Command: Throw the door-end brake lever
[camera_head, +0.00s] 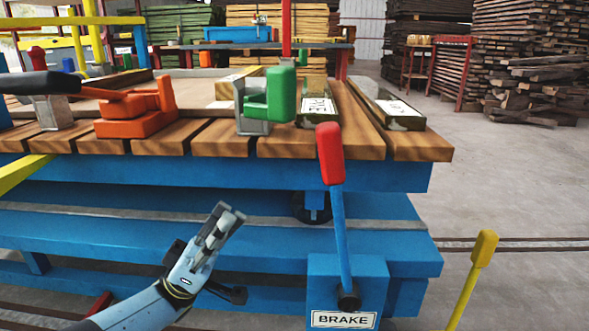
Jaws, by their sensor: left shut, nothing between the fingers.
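The brake lever (339,220) has a blue shaft and a red grip (330,153) at its top. It stands nearly upright, leaning slightly left, from a pivot on a blue box (375,280) with a BRAKE label (343,320). My left gripper (230,214) comes in from the lower left and is shut and empty. It appears left of the lever and below the red grip, apart from it in the picture. My right gripper is not in view.
A blue cart with a plank deck (420,147) carries an orange clamp (140,112), a green-and-grey block (265,100) and labelled pieces. A yellow lever (472,278) stands at the right. Rails (520,244) cross the open floor. Timber stacks stand behind.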

